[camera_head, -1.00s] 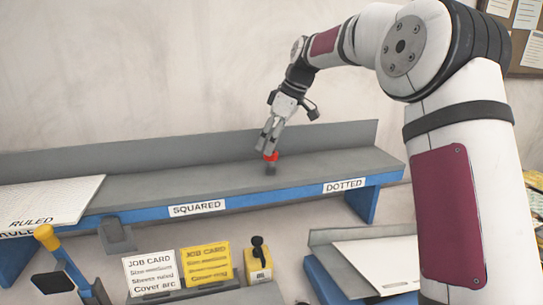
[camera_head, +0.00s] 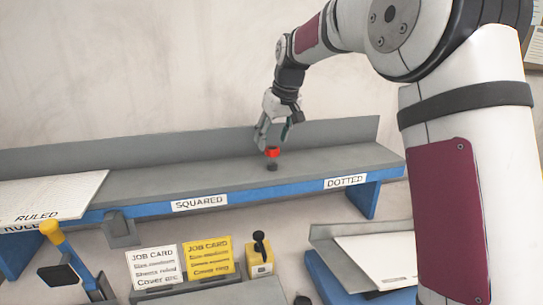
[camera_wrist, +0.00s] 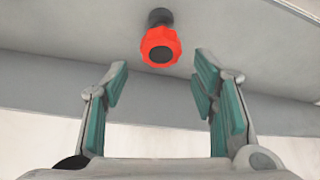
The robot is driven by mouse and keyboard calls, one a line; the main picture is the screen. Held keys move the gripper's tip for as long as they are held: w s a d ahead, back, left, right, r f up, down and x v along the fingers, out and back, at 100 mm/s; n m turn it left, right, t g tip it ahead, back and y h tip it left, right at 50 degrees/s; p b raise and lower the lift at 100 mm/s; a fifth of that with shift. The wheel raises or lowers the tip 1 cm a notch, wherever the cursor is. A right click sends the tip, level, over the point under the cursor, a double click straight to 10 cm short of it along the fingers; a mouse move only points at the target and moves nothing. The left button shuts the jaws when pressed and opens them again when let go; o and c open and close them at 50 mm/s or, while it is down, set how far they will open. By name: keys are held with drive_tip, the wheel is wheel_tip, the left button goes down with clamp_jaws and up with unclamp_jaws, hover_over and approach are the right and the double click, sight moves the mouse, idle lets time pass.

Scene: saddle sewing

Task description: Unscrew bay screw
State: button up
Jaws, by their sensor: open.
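The bay screw (camera_head: 272,153) has a red faceted knob on a dark base and stands on the grey shelf between the SQUARED and DOTTED labels. In the wrist view the red knob (camera_wrist: 160,46) is at the top centre, ahead of the fingertips and between their lines. My gripper (camera_head: 271,140) is just above and behind the screw in the head view. Its two green-padded fingers are spread apart in the wrist view (camera_wrist: 160,85), with nothing between them. The knob appears apart from both fingers.
The grey shelf (camera_head: 330,161) has a low back wall (camera_head: 200,143) and a blue front edge. A RULED sheet stack (camera_head: 60,196) lies at its left end. Job cards (camera_head: 208,257) and a yellow block with a black lever (camera_head: 260,261) stand in front. A white-sheet tray (camera_head: 375,260) is at lower right.

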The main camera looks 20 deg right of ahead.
sight(275, 149)
drive_tip(key=shift+f, duration=2.55)
drive_tip(key=c, duration=1.3)
drive_tip(key=shift+o, duration=0.2)
drive_tip(key=shift+d+n+y, duration=0.15)
drive_tip(key=shift+n+y, duration=0.15)
drive_tip(key=shift+n, duration=0.5)
drive_tip(key=shift+n+y, duration=0.3)
drive_tip(key=shift+n, duration=0.6)
